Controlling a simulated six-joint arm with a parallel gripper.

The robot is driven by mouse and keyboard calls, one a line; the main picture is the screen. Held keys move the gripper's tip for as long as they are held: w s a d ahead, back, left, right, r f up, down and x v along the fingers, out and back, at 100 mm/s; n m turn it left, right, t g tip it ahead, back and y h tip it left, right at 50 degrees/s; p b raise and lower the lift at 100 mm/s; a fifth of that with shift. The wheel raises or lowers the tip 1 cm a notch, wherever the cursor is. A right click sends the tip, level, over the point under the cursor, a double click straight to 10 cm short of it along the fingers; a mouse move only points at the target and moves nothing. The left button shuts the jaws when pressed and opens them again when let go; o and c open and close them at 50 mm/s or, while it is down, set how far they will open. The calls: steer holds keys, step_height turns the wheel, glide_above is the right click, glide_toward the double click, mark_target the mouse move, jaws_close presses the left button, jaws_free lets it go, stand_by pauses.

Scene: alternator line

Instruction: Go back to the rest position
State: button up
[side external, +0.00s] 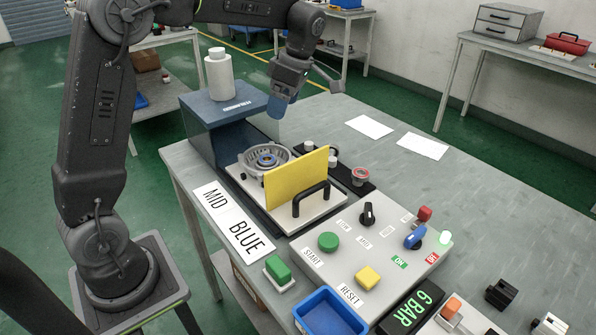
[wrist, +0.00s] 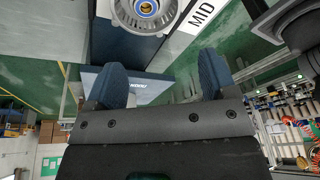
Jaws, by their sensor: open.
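My gripper (side external: 281,104) is raised in the air to the right of the blue press station (side external: 212,112), over the far part of the workbench, with its blue fingers pointing down. In the wrist view my gripper (wrist: 160,76) has its two blue fingers spread apart with nothing between them. The round metal alternator housing (side external: 250,163) with a blue ring in its centre sits on the light fixture plate, apart from my gripper. It also shows at the top of the wrist view (wrist: 129,20).
A yellow panel (side external: 298,178) with a black handle stands upright in front of the housing. A white bottle (side external: 219,76) stands on the press station. Dark pads with small parts lie behind the panel. A control panel (side external: 330,265) and blue bin (side external: 330,314) occupy the front.

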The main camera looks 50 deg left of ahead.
steer(key=s+d+m+t+h, duration=0.1)
steer(key=s+d+m+t, duration=0.3)
steer(key=s+m, duration=0.6)
steer(key=s+d+m+t+h, duration=0.1)
steer(key=s+d+m+t, duration=0.3)
steer(key=s+d+m, duration=0.3)
steer(key=s+m, duration=0.4)
steer(key=m, duration=0.4)
steer(key=shift+s+d+r, duration=0.2)
steer(key=shift+s+r, duration=0.05)
steer(key=shift+s, duration=0.05)
